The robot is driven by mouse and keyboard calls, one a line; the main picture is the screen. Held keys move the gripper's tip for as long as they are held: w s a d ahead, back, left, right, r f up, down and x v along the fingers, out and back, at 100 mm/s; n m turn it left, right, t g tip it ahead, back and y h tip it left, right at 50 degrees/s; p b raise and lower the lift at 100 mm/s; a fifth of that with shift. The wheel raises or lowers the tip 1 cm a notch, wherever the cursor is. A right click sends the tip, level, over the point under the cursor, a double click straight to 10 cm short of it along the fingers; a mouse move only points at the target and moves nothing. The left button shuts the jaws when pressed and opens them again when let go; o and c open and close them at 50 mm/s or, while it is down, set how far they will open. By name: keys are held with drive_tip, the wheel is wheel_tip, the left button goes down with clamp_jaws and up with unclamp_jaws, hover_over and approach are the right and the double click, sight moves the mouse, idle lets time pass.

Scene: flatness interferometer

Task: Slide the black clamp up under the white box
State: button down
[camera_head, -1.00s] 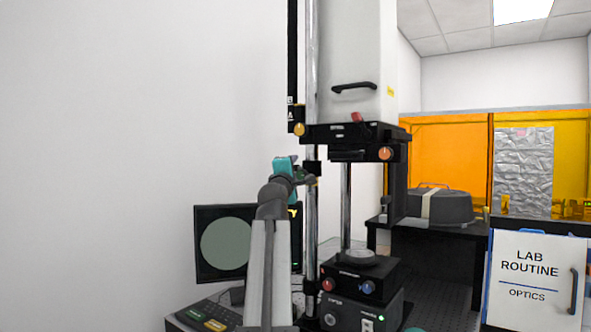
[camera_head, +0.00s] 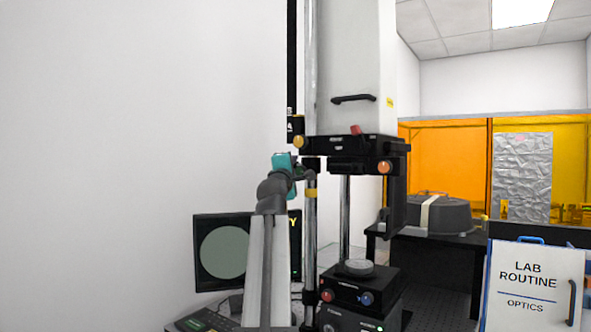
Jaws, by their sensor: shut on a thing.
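The white box (camera_head: 354,55) is a tall housing on the vertical posts, with a black handle on its front. A black carriage (camera_head: 335,146) sits at its lower edge. The small black clamp (camera_head: 312,163) is around the left chrome post, just below the carriage. Any gap between them is too small to tell. My gripper (camera_head: 307,174), beyond the teal wrist joint, is at the clamp from the left and shut on it. Its fingers are small and partly hidden.
The monitor (camera_head: 222,252) stands behind my arm at left. Below is a black stage (camera_head: 352,284) with a round disc. An orange screen and a lab sign (camera_head: 529,280) are at right. The left wall side is free.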

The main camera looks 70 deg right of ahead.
drive_tip(key=shift+r, duration=0.4)
drive_tip(key=c, duration=1.7)
unclamp_jaws()
drive_tip(key=shift+o, duration=0.3)
drive_tip(key=shift+f, duration=0.1)
drive_tip(key=shift+a, duration=0.1)
drive_tip(key=shift+a+f, duration=0.25)
drive_tip(key=shift+a, duration=0.35)
drive_tip(key=b+v, duration=0.1)
drive_tip(key=v, duration=1.1)
drive_tip(key=shift+s+a, duration=0.2)
